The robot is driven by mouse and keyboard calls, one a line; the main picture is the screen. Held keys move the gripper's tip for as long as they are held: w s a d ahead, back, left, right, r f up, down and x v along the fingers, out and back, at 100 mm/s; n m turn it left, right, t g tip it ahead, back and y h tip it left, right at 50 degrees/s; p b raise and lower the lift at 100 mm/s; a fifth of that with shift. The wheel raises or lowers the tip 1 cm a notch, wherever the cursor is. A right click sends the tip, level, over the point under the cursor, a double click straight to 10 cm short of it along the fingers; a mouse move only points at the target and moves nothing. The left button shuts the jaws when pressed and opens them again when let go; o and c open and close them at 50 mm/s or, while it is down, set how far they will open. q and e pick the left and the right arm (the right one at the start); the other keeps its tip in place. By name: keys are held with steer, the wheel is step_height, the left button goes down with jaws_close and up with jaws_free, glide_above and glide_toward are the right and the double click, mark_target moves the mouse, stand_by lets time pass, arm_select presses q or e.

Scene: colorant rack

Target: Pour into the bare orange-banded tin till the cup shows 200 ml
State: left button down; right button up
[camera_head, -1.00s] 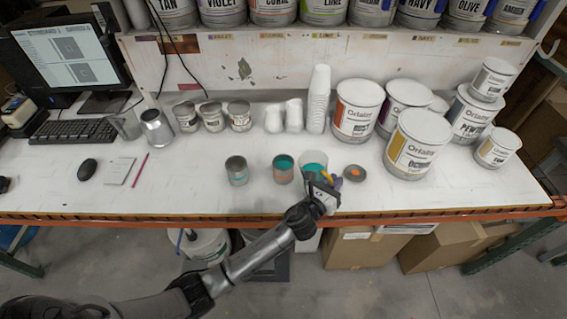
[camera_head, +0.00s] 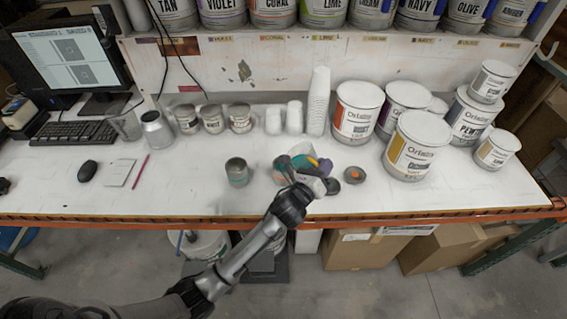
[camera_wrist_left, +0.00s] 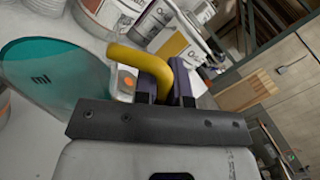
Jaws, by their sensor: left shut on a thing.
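My left gripper (camera_head: 312,180) is shut on the yellow handle (camera_wrist_left: 145,63) of a clear measuring cup with teal liquid (camera_wrist_left: 50,75). In the head view the cup (camera_head: 303,161) is raised and tilted to the left, its mouth by the orange-banded tin (camera_head: 279,176). The cup and gripper partly cover that tin, so its inside and any stream are hard to make out. In the left wrist view the cup has an "ml" mark, but I cannot read the level. My right gripper is not in view.
A teal-banded tin (camera_head: 236,173) stands to the left. A lid with an orange dot (camera_head: 354,175) lies to the right. Large paint cans (camera_head: 410,148), stacked white cups (camera_head: 318,103) and small labelled tins (camera_head: 212,118) stand behind.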

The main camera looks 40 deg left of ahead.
mark_target(313, 161)
arm_select(q)
steer(key=shift+a+r, duration=0.2)
steer(key=shift+r, duration=0.25)
steer(key=shift+s+a+r+n, duration=0.15)
steer(key=shift+r+n, duration=0.1)
steer(key=shift+n, duration=0.15)
steer(key=shift+a+n, duration=0.2)
steer(key=shift+n, duration=0.1)
stand_by(0.6)
steer(key=shift+a+r+n+t+b, duration=0.15)
steer(key=shift+a+n+t+b, duration=0.05)
steer(key=shift+n+t+b, duration=0.15)
stand_by(0.5)
steer(key=shift+a+n+b, duration=0.2)
steer(key=shift+n+b, duration=0.05)
steer(key=shift+b, duration=0.05)
stand_by(0.6)
steer(key=shift+s+a+r+n, duration=0.1)
steer(key=shift+r+n, duration=0.15)
steer(key=shift+n, duration=0.05)
steer(key=shift+a+r, duration=0.2)
steer(key=shift+r, duration=0.05)
stand_by(0.8)
steer(key=shift+a+r+n+y, duration=0.1)
steer(key=shift+r+n+y, duration=0.15)
steer(key=shift+n+y, duration=0.2)
steer(key=shift+r+n+t, duration=0.1)
steer(key=shift+n+t, duration=0.15)
stand_by(0.5)
